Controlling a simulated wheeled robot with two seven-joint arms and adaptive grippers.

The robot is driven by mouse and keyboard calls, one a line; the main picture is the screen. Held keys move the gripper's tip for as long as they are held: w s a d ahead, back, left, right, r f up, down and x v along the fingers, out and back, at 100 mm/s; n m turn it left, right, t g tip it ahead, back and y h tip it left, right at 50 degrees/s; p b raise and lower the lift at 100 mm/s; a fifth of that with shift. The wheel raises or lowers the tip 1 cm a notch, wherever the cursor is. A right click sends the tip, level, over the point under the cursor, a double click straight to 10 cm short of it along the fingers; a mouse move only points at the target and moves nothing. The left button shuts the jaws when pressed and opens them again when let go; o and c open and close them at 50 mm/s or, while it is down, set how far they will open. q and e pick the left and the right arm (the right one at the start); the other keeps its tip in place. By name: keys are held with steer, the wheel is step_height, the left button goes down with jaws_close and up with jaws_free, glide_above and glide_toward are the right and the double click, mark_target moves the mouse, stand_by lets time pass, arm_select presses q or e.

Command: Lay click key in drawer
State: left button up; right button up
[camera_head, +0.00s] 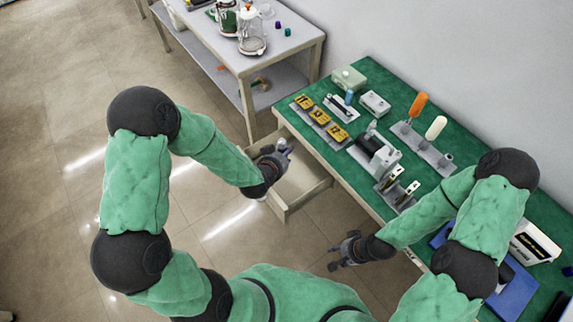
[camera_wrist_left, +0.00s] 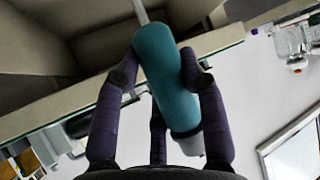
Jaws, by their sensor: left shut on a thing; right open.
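My left gripper (camera_head: 277,158) is shut on the click key, at the open drawer (camera_head: 288,207) under the green-topped bench. In the left wrist view the click key (camera_wrist_left: 167,85) has a thick teal handle between the purple fingers of the gripper (camera_wrist_left: 163,90). Its thin pale shaft points up in that picture, towards the drawer interior (camera_wrist_left: 60,40). In the head view the key is mostly hidden by the gripper. The part of the drawer floor that shows looks bare. My right gripper (camera_head: 345,251) is open and empty, in front of the bench.
The green bench top (camera_head: 395,85) carries a yellow-block rack (camera_head: 320,122), a grey pump-like device (camera_head: 375,153), and a stand with an orange-handled tool (camera_head: 418,105) and a white-handled one. A grey side table (camera_head: 285,45) stands at the back. The floor in front is clear.

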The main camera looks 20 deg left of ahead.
arm_select(q)
steer(key=shift+f+b, duration=0.8)
steer(key=shift+f, duration=1.3)
steer(key=shift+f, duration=0.1)
steer(key=o, duration=1.3)
steer(key=shift+c, duration=0.2)
steer(key=p+v, duration=0.3)
steer(key=v, duration=0.9)
steer(key=shift+p, duration=0.35)
steer(key=shift+s, duration=0.1)
